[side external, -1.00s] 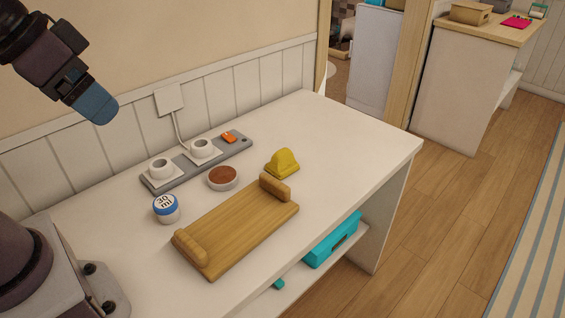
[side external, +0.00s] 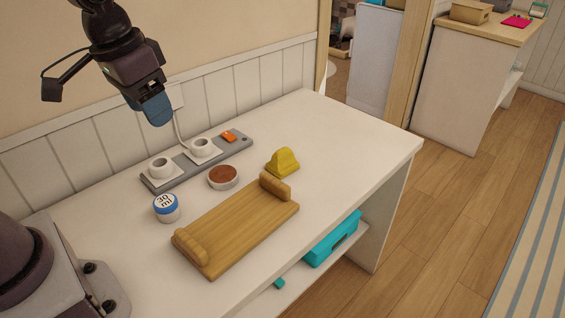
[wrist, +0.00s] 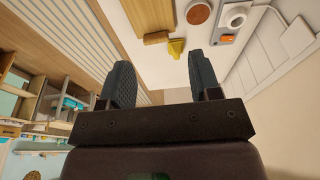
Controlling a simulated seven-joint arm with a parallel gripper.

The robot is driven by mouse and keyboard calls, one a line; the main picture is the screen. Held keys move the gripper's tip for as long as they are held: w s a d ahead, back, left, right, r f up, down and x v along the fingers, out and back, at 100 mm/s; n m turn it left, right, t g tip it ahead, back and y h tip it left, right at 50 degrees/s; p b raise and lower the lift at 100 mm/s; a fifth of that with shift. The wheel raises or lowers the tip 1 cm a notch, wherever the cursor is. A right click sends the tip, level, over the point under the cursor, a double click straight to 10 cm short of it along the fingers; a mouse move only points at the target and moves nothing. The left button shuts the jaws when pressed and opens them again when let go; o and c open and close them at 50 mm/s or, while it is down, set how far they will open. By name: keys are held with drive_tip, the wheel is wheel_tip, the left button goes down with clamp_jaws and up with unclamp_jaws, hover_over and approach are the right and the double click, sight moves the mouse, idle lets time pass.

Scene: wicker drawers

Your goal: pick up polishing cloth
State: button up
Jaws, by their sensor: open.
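A yellow folded cloth-like piece (side external: 283,162), which looks like the polishing cloth, stands peaked on the white table beyond the wooden board. It also shows in the wrist view (wrist: 176,48), beside the end of the board. My gripper (side external: 158,115) is high above the back left of the table, well to the left of the yellow piece and apart from it. In the wrist view my gripper (wrist: 160,68) is open, with two dark ridged fingers spread and nothing between them.
The wooden board (side external: 235,228) with raised ends lies in front of the yellow piece. The table's right end (side external: 350,140) is clear.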

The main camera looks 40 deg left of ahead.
drive_tip(key=w+a+f, duration=0.1)
drive_tip(key=w+f, duration=0.5)
drive_tip(key=w, duration=0.4)
drive_tip(key=t, duration=0.2)
approach(282, 149)
drive_tip(key=shift+m, duration=0.5)
drive_tip(key=x, duration=0.4)
drive_tip(key=shift+w+d+f, duration=0.1)
drive_tip(key=shift+d+f, duration=0.1)
drive_tip(key=shift+f, duration=0.2)
drive_tip(key=shift+x, duration=3)
drive_tip(key=shift+a, duration=0.2)
drive_tip(key=c, duration=1)
